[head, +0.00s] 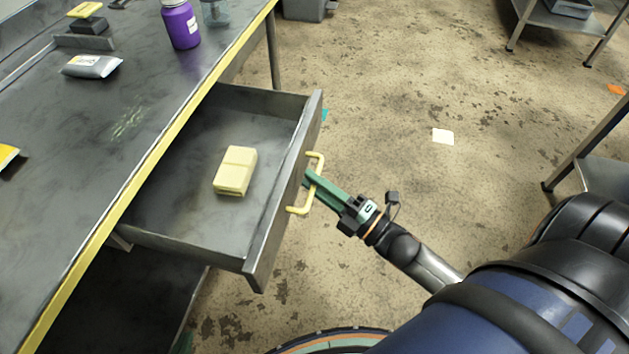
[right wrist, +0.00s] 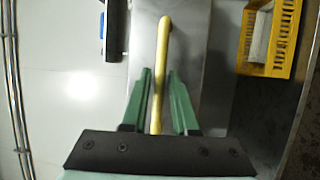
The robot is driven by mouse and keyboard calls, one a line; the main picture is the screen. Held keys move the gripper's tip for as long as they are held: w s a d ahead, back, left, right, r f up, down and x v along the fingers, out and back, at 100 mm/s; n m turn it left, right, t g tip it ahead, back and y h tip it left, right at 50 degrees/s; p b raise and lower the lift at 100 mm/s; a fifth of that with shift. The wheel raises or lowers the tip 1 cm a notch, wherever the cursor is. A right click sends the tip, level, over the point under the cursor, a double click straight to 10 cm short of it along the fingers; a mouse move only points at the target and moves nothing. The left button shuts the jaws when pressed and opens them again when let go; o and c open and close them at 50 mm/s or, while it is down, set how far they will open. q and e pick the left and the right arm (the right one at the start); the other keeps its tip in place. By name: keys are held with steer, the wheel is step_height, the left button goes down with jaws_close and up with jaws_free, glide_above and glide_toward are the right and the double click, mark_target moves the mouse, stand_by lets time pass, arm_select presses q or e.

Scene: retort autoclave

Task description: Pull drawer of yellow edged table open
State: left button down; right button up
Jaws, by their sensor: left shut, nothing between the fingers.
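The yellow-edged table (head: 150,165) fills the left of the head view. Its grey drawer (head: 285,200) stands pulled well out, so the inside shows. A yellow handle (head: 318,183) is on its front. My right gripper (head: 312,180) is at the handle, its green fingers on either side of the bar. In the right wrist view the handle (right wrist: 161,75) runs upright between the two fingers. A small green tip at the bottom edge of the head view looks like my left gripper (head: 185,344); the rest is out of frame.
A pale yellow block (head: 236,170) lies in the drawer. A purple bottle (head: 181,24) and a grey-white packet (head: 92,66) are on the tabletop. The floor (head: 400,90) beyond the drawer is mostly clear. A yellow crate (right wrist: 272,40) shows in the right wrist view.

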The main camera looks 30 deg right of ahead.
steer(key=v, duration=1.2)
